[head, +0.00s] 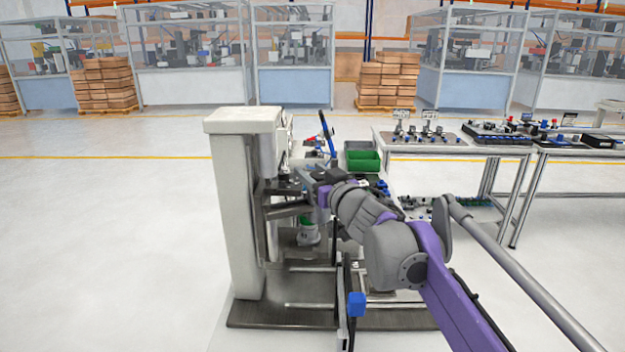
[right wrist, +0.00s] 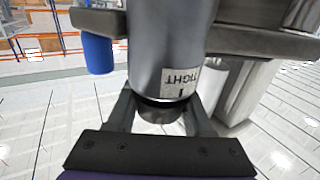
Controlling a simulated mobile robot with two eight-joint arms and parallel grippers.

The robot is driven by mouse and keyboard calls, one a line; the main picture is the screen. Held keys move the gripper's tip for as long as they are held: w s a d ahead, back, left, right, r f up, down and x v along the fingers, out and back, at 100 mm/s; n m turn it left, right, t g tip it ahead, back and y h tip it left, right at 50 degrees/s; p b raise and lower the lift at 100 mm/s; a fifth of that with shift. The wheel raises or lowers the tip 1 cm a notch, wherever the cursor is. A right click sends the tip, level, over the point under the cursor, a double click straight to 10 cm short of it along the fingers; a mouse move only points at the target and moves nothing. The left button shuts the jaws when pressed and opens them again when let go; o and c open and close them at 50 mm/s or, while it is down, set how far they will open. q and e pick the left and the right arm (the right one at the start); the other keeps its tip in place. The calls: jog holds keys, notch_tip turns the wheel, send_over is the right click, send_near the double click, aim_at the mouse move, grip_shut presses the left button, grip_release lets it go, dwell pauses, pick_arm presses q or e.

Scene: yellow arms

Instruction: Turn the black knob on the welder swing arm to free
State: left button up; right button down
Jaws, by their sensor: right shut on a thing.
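The welder (head: 238,190) is a tall pale column on a dark base plate, with dark swing arm parts (head: 288,210) on its right side. My right gripper (head: 308,188) is at these arm parts, and my own arm partly hides them. In the right wrist view a grey cylinder (right wrist: 168,40) carries a label (right wrist: 181,80) reading TIGHT, which appears upside down. The black knob (right wrist: 162,104) is below the cylinder, between the fingers of my right gripper (right wrist: 165,118), which is shut on it. The knob's far side is hidden. My left gripper is not in view.
A blue cylindrical part (right wrist: 97,53) hangs left of the grey cylinder. Behind the welder is a green bin (head: 362,161). A table (head: 420,143) with small parts stands to the right. The floor (head: 110,240) left of the welder is clear.

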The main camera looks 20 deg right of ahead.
jog(key=shift+c, duration=1.5)
grip_release()
jog(key=v, duration=1.1)
jog(key=shift+w, duration=0.1)
